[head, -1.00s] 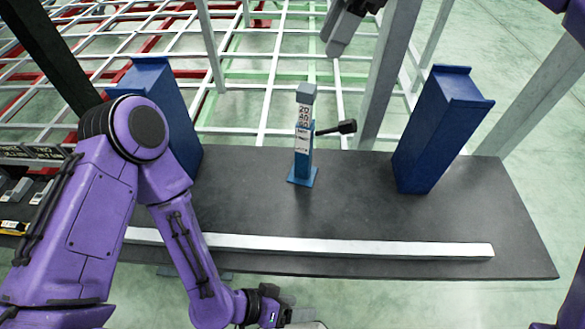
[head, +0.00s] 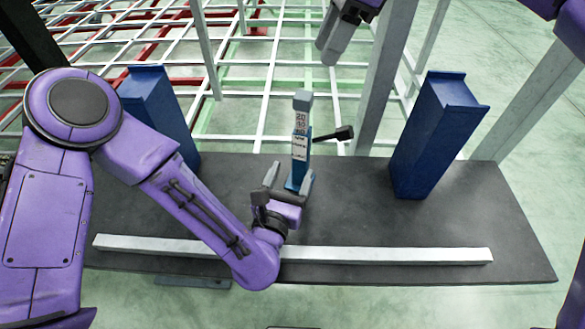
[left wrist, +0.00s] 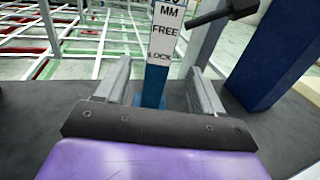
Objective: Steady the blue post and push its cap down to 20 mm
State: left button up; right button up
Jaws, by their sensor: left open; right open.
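The blue post (head: 301,169) stands upright on the dark tabletop, with a white scale label on its front and a grey cap (head: 302,99) on top. A black lever (head: 333,135) sticks out to its right. My left gripper (head: 288,174) is open at the post's lower part. In the left wrist view, the post (left wrist: 154,85) shows between the two spread fingers of my left gripper (left wrist: 153,85), with "MM", "FREE" and "LOCK" on its label. The post's foot is partly hidden. My right gripper (head: 325,50) is open above and behind the post, to its right.
Dark blue blocks stand on the table at the left (head: 160,110) and right (head: 437,135). A pale bar (head: 400,254) lies along the table's front edge. A grey upright (head: 385,75) and a white frame grid are behind.

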aim_at(303, 145)
pick_arm(q)
jog(key=x, duration=1)
